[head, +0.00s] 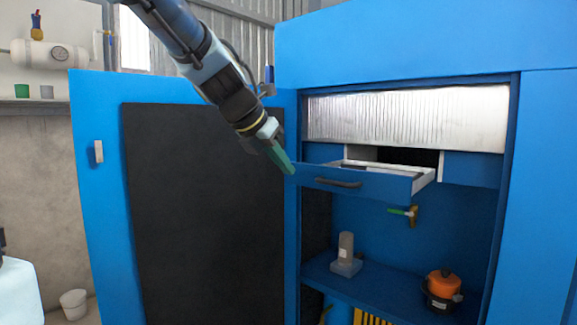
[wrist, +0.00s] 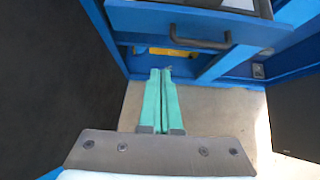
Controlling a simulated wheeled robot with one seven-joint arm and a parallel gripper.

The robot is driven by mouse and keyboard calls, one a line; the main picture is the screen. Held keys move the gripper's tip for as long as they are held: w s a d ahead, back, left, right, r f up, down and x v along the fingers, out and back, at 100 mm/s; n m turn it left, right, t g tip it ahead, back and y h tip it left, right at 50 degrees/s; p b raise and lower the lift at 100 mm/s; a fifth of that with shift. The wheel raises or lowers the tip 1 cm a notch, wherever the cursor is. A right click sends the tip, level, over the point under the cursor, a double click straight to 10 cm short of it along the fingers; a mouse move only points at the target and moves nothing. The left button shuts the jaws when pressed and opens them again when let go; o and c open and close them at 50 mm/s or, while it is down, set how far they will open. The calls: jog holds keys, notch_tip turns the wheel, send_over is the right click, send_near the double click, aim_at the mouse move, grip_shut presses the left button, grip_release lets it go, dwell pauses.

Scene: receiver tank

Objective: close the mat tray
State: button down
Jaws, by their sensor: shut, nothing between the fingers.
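The mat tray (head: 355,187) is a blue drawer with a dark bar handle, pulled out from the blue cabinet below a ribbed metal panel. Its inside is partly visible from above and looks pale at the rim. In the wrist view the drawer front (wrist: 150,20) and its handle (wrist: 185,41) are at the top. My gripper (head: 291,171) is shut and empty, with green fingers pointing down and right. In the head view its tips appear close to the drawer's left front corner; I cannot tell whether they touch. The fingers also show in the wrist view (wrist: 160,75), below the handle in the picture.
The blue cabinet door (head: 95,190) with a black inner panel stands open at the left. Below the drawer, a shelf (head: 385,290) holds a grey device (head: 346,256) and an orange-topped pot (head: 442,287). A hammer (head: 411,213) hangs at the back.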

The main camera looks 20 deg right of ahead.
aim_at(310, 180)
jog(key=x, duration=0.3)
jog(key=r+x, duration=0.1)
jog(key=x, duration=0.2)
jog(key=d+p+x, duration=0.1)
jog(key=x, duration=0.2)
jog(key=shift+w+d+r, duration=0.1)
jog(key=shift+w+r, duration=0.1)
jog(key=shift+w, duration=0.1)
jog(key=shift+w+d+f, duration=0.1)
jog(key=shift+w+d, duration=0.25)
jog(key=shift+d, duration=0.3)
